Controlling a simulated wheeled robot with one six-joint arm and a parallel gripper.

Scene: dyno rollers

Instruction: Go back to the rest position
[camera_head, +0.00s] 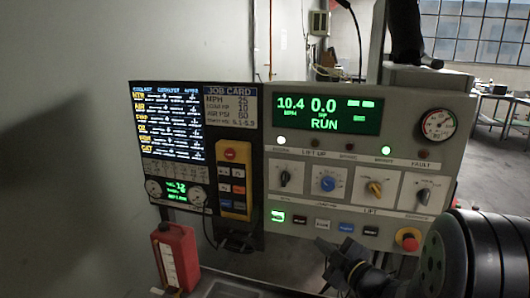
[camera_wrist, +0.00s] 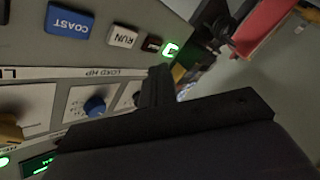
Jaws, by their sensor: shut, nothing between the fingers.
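My gripper (camera_head: 338,262) is at the lower middle of the head view, just below the button row of the grey control panel (camera_head: 455,160). In the wrist view, my gripper (camera_wrist: 157,82) has its dark fingers together, with nothing between them. They overlap the panel face there; whether they touch it I cannot tell. The button row has a green-lit button (camera_head: 277,216), a dark button (camera_head: 299,219), a white RUN button (camera_head: 322,224) and a blue COAST button (camera_head: 346,228). The green display (camera_head: 328,110) reads 10.4 MPH, 0.0 and RUN.
A red emergency button (camera_head: 408,239) sits close to my arm. A yellow pendant (camera_head: 233,185) hangs left of the panel, under the job card screen. A red canister (camera_head: 177,256) stands at lower left. Open floor and benches lie at far right.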

